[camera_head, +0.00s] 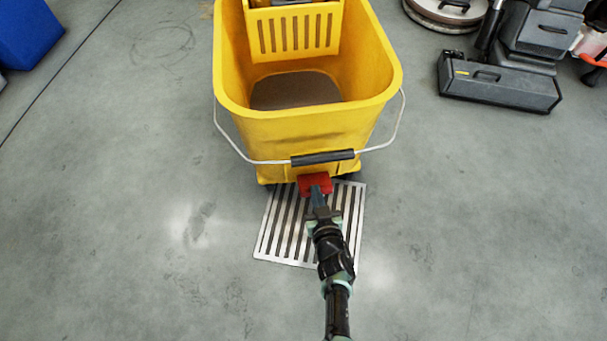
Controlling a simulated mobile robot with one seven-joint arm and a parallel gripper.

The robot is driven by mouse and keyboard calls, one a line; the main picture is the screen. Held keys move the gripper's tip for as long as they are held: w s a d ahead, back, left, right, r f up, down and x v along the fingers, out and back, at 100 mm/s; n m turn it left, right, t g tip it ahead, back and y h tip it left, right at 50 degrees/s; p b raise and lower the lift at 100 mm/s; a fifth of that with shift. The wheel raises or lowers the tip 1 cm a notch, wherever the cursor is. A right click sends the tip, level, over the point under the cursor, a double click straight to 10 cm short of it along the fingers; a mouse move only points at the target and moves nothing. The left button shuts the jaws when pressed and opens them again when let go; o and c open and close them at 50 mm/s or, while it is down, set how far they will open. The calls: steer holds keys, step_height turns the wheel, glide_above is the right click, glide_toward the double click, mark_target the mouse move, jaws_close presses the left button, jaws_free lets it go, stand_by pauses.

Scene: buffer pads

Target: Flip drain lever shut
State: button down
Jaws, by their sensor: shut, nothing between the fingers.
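A red drain lever (312,181) sits low on the front of a yellow mop bucket (310,125), just under the bucket's black handle grip. My gripper (317,193) is shut and reaches up to the lever from the front. Its fingertips overlap the lever's lower part in the view, and I cannot tell whether they touch it. The fingertips partly hide the lever, so its exact angle is hard to read. A slotted metal floor grate (270,235) lies under the bucket's front and beneath my arm.
A wire bail with a black grip (322,158) hangs across the bucket's front, just above the lever. Dark water (295,90) lies inside the bucket, below a yellow wringer (295,32). Black cleaning equipment (500,85) stands at the right and a blue box (28,35) at the top left.

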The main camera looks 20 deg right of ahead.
steer(key=shift+d, duration=0.15)
steer(key=shift+s+a+f, duration=0.2)
steer(key=shift+s+f, duration=0.2)
steer(key=shift+s, duration=0.2)
